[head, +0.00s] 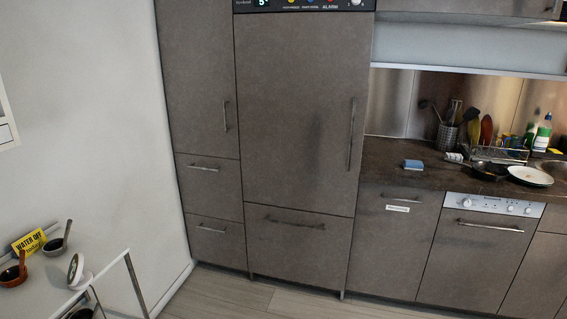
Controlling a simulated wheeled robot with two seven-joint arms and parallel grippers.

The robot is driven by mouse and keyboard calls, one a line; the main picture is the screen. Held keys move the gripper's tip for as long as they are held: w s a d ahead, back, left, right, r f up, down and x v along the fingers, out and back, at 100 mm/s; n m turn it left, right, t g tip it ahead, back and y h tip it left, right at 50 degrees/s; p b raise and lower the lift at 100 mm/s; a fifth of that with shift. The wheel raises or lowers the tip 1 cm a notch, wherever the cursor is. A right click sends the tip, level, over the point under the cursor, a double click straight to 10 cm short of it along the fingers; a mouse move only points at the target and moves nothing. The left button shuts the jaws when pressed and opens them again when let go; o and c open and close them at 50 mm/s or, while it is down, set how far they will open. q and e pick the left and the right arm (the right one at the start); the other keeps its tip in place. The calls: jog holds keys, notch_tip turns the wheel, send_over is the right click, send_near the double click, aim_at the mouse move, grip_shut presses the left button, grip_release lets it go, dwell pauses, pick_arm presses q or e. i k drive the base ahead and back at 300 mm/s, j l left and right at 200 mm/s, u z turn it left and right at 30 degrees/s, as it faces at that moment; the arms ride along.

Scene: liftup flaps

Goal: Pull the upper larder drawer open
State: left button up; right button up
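The tall grey larder cabinet at the left has a tall door (190,90) with two drawers stacked below it. The upper larder drawer (212,190) is shut, its front flush with the cabinet, with a horizontal metal bar handle (204,168) near its top edge. The lower larder drawer (218,245) is also shut and has a similar handle (211,229). Neither of my grippers shows in the head view, and nothing touches the drawer handles.
A fridge-freezer front (297,120) stands right of the larder. A dishwasher (470,260) and counter (395,160) with dishes are further right. A white table or shelf (40,275) with small pans stands at lower left. The floor (225,290) before the larder looks clear.

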aim_at(210, 186)
jog(key=i, duration=1.4)
jog(key=i+u, duration=0.1)
jog(key=i, duration=0.45)
jog(key=i+l+u, duration=0.15)
jog(key=i, duration=0.35)
jog(key=i+l+u, duration=0.1)
jog(key=i, duration=0.45)
